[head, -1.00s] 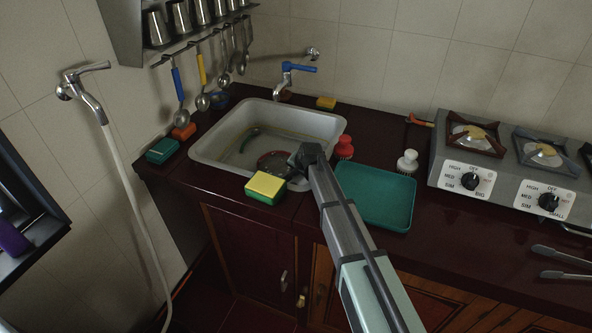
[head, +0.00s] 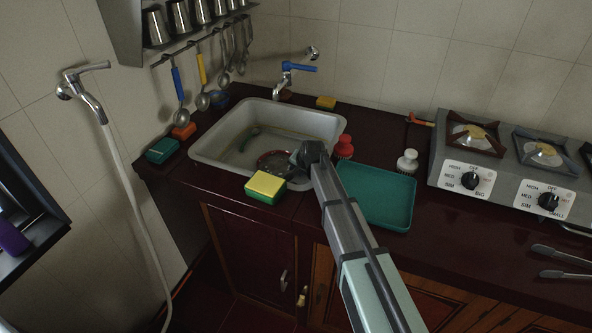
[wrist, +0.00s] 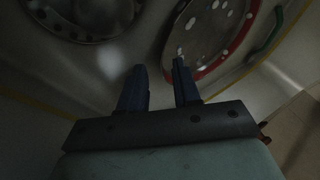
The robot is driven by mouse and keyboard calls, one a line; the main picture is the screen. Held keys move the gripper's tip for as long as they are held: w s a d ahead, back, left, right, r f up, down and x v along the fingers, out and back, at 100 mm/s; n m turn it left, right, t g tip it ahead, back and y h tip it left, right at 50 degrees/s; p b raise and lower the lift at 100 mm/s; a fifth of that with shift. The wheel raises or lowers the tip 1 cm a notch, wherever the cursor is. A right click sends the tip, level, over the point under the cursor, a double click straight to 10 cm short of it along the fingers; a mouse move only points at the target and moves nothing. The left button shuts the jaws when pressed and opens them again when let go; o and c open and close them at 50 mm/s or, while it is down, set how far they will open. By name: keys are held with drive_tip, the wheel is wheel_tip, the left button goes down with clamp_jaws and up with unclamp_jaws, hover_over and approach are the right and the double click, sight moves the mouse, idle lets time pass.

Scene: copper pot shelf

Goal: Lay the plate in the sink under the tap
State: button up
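The plate (head: 272,161), dark with a red rim and white dots, is in the sink (head: 205,157) near its front right side, partly hidden by my arm. In the wrist view the plate (wrist: 213,28) is at the upper right, just beyond the right fingertip. The tap (head: 287,76) with a blue lever is on the wall behind the sink. My gripper (wrist: 159,72) is over the sink's front right; its two dark blue fingers are apart, with nothing visible between them.
A yellow-green sponge (head: 265,187) is at the sink's front rim. A red-topped brush (head: 344,147) and a teal tray (head: 377,195) are to the right. A green item (head: 249,139) lies in the sink. The drain (wrist: 80,15) shows in the wrist view.

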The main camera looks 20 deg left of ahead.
drive_tip(key=v, duration=1.2)
drive_tip(key=shift+a, duration=0.15)
